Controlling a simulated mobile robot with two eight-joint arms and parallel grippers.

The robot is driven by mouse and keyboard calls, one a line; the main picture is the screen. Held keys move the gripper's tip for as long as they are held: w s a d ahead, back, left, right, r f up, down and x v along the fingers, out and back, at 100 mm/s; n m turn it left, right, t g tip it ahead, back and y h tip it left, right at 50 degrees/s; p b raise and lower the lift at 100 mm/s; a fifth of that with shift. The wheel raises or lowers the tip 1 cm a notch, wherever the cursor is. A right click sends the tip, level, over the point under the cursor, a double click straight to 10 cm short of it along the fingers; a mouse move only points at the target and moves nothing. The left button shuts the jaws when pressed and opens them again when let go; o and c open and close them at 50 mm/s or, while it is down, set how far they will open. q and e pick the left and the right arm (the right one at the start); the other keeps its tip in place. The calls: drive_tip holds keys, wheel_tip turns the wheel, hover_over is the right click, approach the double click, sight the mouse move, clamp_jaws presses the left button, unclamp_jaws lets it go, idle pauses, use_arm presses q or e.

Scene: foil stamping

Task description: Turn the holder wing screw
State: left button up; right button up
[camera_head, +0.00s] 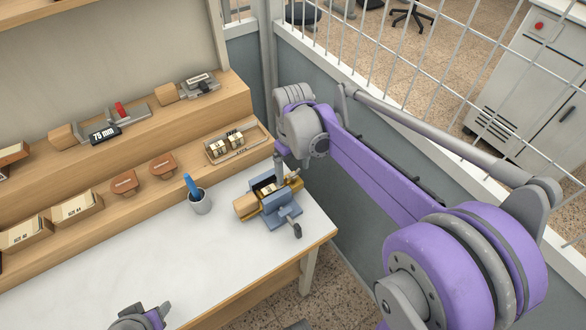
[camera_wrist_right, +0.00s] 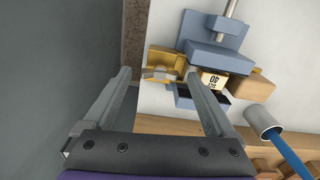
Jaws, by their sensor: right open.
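A brass holder (camera_wrist_right: 166,58) with a wooden handle (camera_wrist_right: 252,88) sits in a blue vise (camera_wrist_right: 217,55) near the table's right end. The vise (camera_head: 281,212) and handle (camera_head: 246,204) also show in the head view. The brass wing screw (camera_wrist_right: 160,74) sticks out at the holder's end away from the handle. My right gripper (camera_wrist_right: 159,76) is open, with the wing screw in line between its fingertips; contact cannot be told. In the head view my right gripper (camera_head: 280,163) is largely hidden by its wrist. My left gripper (camera_head: 145,317) shows only partly at the bottom edge.
A grey cup (camera_head: 200,202) with a blue tool stands left of the vise. A wooden tray (camera_head: 258,146) with brass type lies on the shelf behind. A metal grid fence (camera_head: 390,65) stands right of the table. The table's left front (camera_head: 90,285) is clear.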

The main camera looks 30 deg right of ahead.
sight(293, 172)
drive_tip(key=shift+f, duration=0.1)
drive_tip(key=c, duration=1.4)
drive_tip(key=shift+m, duration=0.3)
drive_tip(key=o, duration=1.4)
wheel_tip(293, 172, up, 11)
drive_tip(key=shift+p, duration=0.4)
